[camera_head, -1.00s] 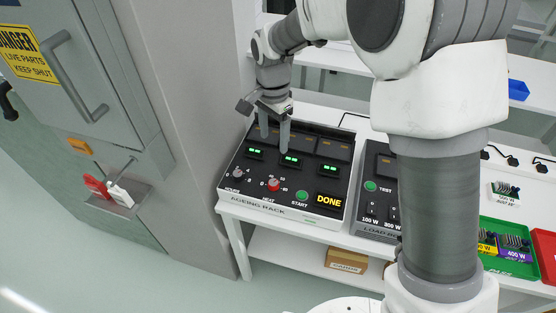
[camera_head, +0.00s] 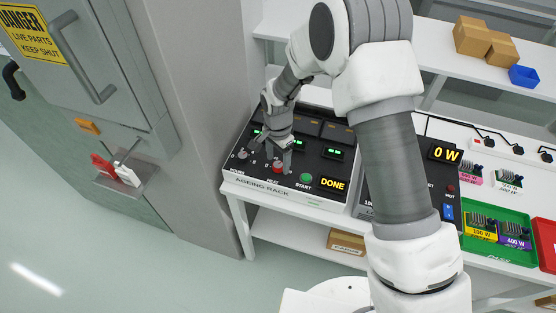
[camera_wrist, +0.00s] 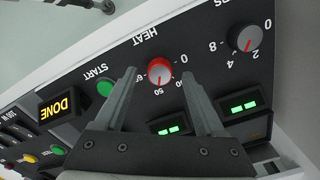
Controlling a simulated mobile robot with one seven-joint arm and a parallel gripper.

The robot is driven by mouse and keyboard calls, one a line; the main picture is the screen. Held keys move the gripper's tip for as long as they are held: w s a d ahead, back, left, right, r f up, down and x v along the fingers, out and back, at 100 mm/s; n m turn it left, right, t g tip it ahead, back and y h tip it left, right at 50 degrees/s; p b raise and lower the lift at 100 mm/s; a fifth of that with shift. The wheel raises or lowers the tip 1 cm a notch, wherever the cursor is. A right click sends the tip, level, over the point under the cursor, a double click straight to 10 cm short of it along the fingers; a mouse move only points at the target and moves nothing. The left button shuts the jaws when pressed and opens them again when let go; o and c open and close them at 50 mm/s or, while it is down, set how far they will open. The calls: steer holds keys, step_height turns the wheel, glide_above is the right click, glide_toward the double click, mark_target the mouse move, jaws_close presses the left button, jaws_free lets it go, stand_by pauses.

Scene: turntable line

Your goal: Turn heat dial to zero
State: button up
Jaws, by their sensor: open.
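In the head view the red dial (camera_head: 277,168) is partly hidden by my fingers. My gripper (camera_wrist: 158,78) is open, its fingertips on either side of the dial with gaps showing. I cannot tell how far above the panel they are.
A second knob (camera_wrist: 245,38) sits beside the heat dial. A green START button (camera_wrist: 106,87) and a lit DONE display (camera_head: 333,184) are on the other side. Green-lit displays (camera_head: 334,153) lie behind. A load bench reading 0 W (camera_head: 444,154) stands to the right.

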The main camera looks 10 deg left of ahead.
steer(key=shift+f, duration=0.5)
jaws_close()
